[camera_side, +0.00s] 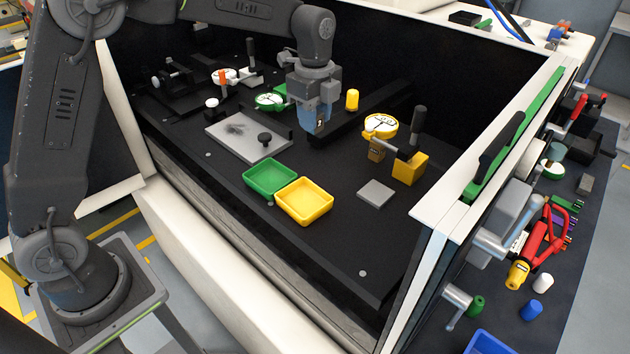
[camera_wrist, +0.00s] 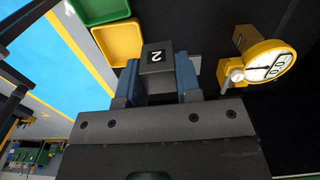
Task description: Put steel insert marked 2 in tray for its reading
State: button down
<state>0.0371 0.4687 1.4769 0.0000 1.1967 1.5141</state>
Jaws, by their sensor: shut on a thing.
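My gripper (camera_side: 314,114) is shut on the steel insert marked 2 (camera_wrist: 156,56), a grey block with a black label and white "2" on its face. In the wrist view the insert sits between the blue fingers of my gripper (camera_wrist: 159,82); in the side view only a small part of the insert (camera_side: 320,124) shows at the fingertips. The held insert appears to be above the black bench. A green tray (camera_side: 272,177) and a yellow tray (camera_side: 303,202) stand side by side, both empty, nearer the front edge than my gripper. The yellow tray also shows in the wrist view (camera_wrist: 118,42).
A yellow dial gauge (camera_side: 380,126) with a clamp and yellow block (camera_side: 410,168) stands to the right. A grey plate (camera_side: 242,138) lies left, a small grey square (camera_side: 376,193) right. A green-rimmed gauge (camera_side: 270,101) and yellow cylinder (camera_side: 352,99) are behind. Front right bench is clear.

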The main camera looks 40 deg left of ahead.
jog(key=s+a, duration=0.6)
jog(key=s, duration=0.4)
send_over(305, 204)
jog(key=shift+m, duration=0.4)
notch_tip(305, 204, down, 7)
jog(key=shift+f, duration=2.2)
jog(key=shift+f, duration=0.2)
jog(key=c, duration=1.1)
grip_release()
notch_tip(305, 204, up, 12)
jog(key=shift+r, duration=0.25)
